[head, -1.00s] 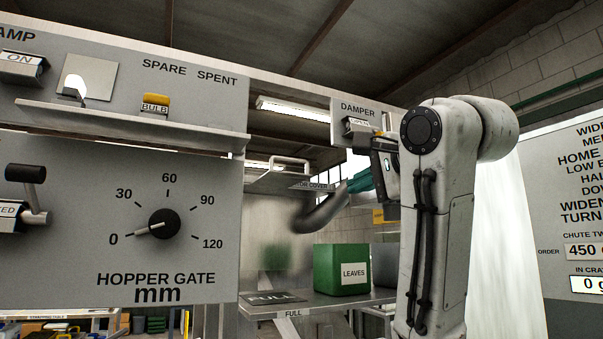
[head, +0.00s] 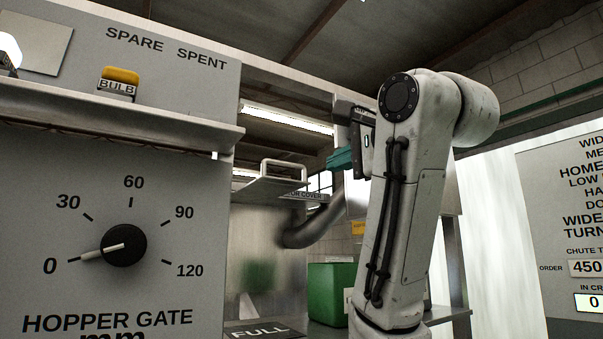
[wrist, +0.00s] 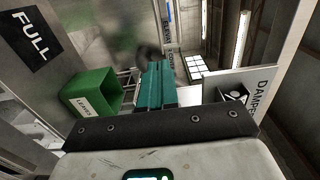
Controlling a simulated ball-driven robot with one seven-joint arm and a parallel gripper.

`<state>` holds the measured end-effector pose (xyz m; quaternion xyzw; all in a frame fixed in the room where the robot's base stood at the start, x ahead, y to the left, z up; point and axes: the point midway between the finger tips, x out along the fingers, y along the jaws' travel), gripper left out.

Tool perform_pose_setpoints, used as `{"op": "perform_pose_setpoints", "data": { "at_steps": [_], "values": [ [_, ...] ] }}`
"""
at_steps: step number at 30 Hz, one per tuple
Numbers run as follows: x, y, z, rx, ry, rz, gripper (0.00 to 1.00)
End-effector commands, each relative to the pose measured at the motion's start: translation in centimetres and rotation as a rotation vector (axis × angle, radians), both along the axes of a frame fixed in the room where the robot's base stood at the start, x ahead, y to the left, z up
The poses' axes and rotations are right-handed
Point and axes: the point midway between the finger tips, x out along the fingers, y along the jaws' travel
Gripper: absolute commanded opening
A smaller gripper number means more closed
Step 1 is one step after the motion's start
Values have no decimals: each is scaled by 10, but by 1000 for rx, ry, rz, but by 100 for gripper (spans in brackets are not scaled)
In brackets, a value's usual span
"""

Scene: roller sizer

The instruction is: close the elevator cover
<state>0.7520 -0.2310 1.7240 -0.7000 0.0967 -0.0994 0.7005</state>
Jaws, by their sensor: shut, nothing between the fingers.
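The elevator cover (head: 268,189) is a flat grey plate with a bar handle on top. It lies about level, jutting out in the gap right of the dial panel. Its label strip is partly readable in the head view, and lettering for it (wrist: 168,50) shows edge-on in the wrist view. My gripper (head: 332,160) has teal fingers, shut and empty. It sits right of the cover, slightly higher in the picture, and apart from it as far as I can see. The fingers also show in the wrist view (wrist: 158,68). My arm hides part of the space behind.
A dark curved pipe (head: 312,228) hangs below the cover. A green leaves bin (head: 330,285) stands on the shelf beside the FULL plate (head: 258,331). The hopper gate panel (head: 60,200) fills the left. The damper box (wrist: 235,92) is close right of my fingers in the wrist view.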

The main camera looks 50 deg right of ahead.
Motion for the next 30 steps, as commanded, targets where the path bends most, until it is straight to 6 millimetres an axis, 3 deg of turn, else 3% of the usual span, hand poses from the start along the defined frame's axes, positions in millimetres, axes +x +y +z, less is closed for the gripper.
{"op": "perform_pose_setpoints", "data": {
  "at_steps": [18, 24, 30],
  "values": [
    [98, -29, 1, 1, 8, -4, 0],
    [115, -33, 0, 1, 6, -2, 0],
    [118, -34, -1, 0, 4, -1, 0]
  ]
}}
